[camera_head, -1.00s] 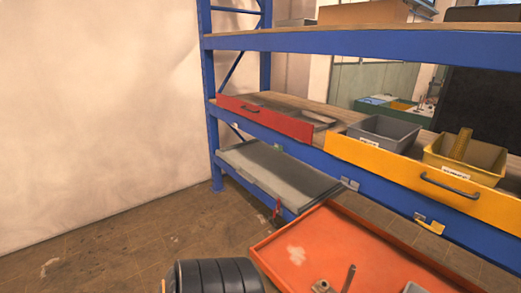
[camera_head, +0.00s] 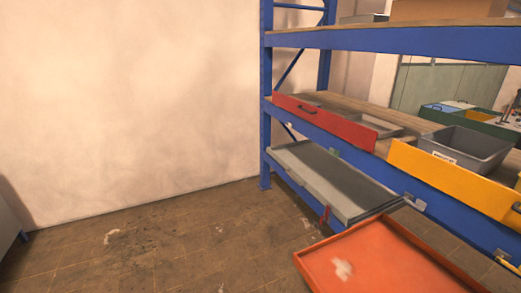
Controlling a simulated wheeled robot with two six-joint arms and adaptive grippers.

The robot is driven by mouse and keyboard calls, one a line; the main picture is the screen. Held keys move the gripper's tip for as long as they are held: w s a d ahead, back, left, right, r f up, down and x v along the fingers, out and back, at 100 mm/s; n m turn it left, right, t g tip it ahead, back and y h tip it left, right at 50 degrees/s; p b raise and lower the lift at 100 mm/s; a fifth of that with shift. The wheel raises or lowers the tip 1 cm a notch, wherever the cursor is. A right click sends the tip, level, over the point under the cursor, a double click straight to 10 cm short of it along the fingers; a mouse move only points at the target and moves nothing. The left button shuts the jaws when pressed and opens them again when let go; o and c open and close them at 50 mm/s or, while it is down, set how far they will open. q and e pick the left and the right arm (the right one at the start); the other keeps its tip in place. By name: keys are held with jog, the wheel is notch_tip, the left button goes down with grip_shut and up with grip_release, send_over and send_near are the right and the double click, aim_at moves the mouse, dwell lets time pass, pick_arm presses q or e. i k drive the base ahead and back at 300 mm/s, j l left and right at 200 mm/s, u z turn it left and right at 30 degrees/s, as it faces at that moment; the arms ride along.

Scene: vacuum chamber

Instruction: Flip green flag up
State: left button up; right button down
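No raised green flag can be made out. A small greenish-grey tab (camera_head: 334,152) sits on the blue shelf beam below the red drawer front; it is too small to tell whether it is a flag. A red tab (camera_head: 325,213) hangs at the front of the low grey tray. Neither of my grippers is in view.
The blue shelf rack (camera_head: 266,120) stands at right with a red drawer front (camera_head: 322,121), a yellow drawer front (camera_head: 440,180), a grey bin (camera_head: 470,146) and a low grey tray (camera_head: 325,175). An orange-red tray (camera_head: 385,262) juts out at bottom right. Floor at left is clear.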

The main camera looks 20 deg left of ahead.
aim_at(336, 154)
jog(key=u, duration=0.1)
jog(key=i+j+z, duration=0.15)
jog(key=z, duration=0.85)
jog(key=i+j+z, duration=0.2)
jog(key=j+z, duration=0.25)
jog(key=j, duration=0.6)
jog(key=j+z, duration=0.5)
jog(key=j, duration=1.45)
